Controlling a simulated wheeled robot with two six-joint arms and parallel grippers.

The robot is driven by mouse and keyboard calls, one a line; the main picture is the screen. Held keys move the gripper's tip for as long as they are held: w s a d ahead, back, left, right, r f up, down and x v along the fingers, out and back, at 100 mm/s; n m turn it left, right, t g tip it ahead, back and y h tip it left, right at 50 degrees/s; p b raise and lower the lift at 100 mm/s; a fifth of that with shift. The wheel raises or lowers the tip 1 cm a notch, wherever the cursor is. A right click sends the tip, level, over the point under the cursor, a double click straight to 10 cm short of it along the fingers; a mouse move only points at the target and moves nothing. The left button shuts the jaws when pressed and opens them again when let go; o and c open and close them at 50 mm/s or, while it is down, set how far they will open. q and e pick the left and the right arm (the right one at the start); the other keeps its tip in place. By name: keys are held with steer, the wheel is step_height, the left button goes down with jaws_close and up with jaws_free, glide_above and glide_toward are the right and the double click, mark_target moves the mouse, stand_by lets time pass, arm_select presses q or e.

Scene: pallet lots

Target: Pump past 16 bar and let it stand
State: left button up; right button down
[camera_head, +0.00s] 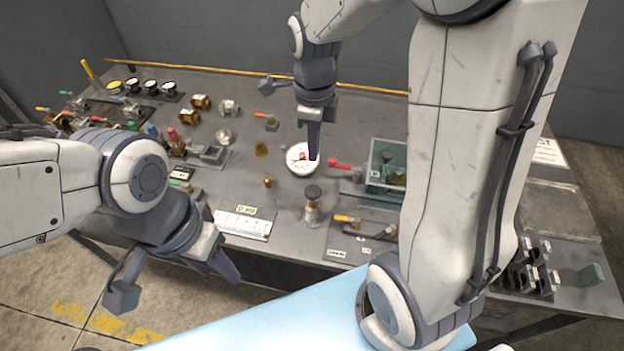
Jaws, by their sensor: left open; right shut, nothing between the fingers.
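A round white gauge (299,165) with red marking lies on the grey bench; its reading is too small to tell. My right gripper (313,148) points down in front of the gauge, shut and empty, hiding its right part. I cannot tell whether it touches the gauge. A red-handled lever (341,164) is just right of the gauge. A dark-capped fitting (312,206) stands upright nearer the front. Which part is the pump is unclear. My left gripper (226,266) is open and empty off the front edge of the bench, near a white labelled strip (243,224).
A greenish clear bin (388,172) holds parts right of the lever. A yellow-handled valve plate (355,238) lies before it. Several fittings and dials (150,88) crowd the left bench. My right forearm blocks much of the right side.

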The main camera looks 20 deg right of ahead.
mark_target(313, 190)
step_height(313, 190, down, 11)
steer(key=shift+r+p, duration=0.1)
steer(key=shift+p, duration=0.5)
step_height(313, 190, down, 4)
steer(key=b, duration=0.2)
steer(key=shift+r+b, duration=0.15)
steer(key=shift+b, duration=0.15)
steer(key=shift+s, duration=0.15)
